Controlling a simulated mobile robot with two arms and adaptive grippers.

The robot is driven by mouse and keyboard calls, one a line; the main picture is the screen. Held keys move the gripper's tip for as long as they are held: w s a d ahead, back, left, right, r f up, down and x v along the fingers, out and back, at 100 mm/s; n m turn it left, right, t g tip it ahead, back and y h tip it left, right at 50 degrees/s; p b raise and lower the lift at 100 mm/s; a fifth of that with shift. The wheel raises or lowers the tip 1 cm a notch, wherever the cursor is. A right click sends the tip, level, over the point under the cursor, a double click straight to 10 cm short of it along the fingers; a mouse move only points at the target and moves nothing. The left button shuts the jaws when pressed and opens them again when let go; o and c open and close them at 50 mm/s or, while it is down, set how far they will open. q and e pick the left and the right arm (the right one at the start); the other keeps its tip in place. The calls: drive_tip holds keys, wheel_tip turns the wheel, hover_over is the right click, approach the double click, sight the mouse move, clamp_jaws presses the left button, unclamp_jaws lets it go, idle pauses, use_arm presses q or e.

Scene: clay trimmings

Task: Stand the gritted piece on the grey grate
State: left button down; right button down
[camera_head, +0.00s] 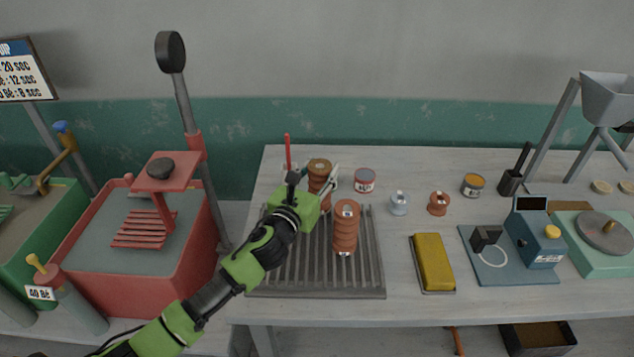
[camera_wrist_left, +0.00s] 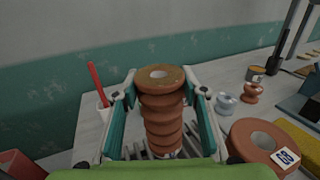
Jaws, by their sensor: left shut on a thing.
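A brown ribbed piece (camera_head: 319,167) with a hole in its top stands upright between the fingers of my left gripper (camera_head: 312,180). In the left wrist view the same piece (camera_wrist_left: 162,112) shows a speckled, rougher top, and the left gripper's fingers (camera_wrist_left: 162,92) close on it from both sides. It is at the back of the grey grate (camera_head: 370,270); its base is hidden, so I cannot tell whether it touches the slats. A second ribbed orange-brown piece (camera_head: 346,228) stands on the grate, right of my gripper; it also shows in the left wrist view (camera_wrist_left: 243,140), with a label. My right gripper is not in view.
A yellow block (camera_head: 433,262) lies further right, beside a blue device (camera_head: 535,240). A red basin (camera_head: 140,280) stands left.

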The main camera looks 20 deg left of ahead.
sight(312, 189)
use_arm(q)
drive_tip(key=f, duration=0.3)
drive_tip(key=shift+a, duration=0.4)
drive_tip(key=shift+f, duration=0.3)
drive_tip(key=shift+f, duration=0.2)
drive_tip(key=c, duration=1.2)
unclamp_jaws()
drive_tip(key=shift+c, duration=0.2)
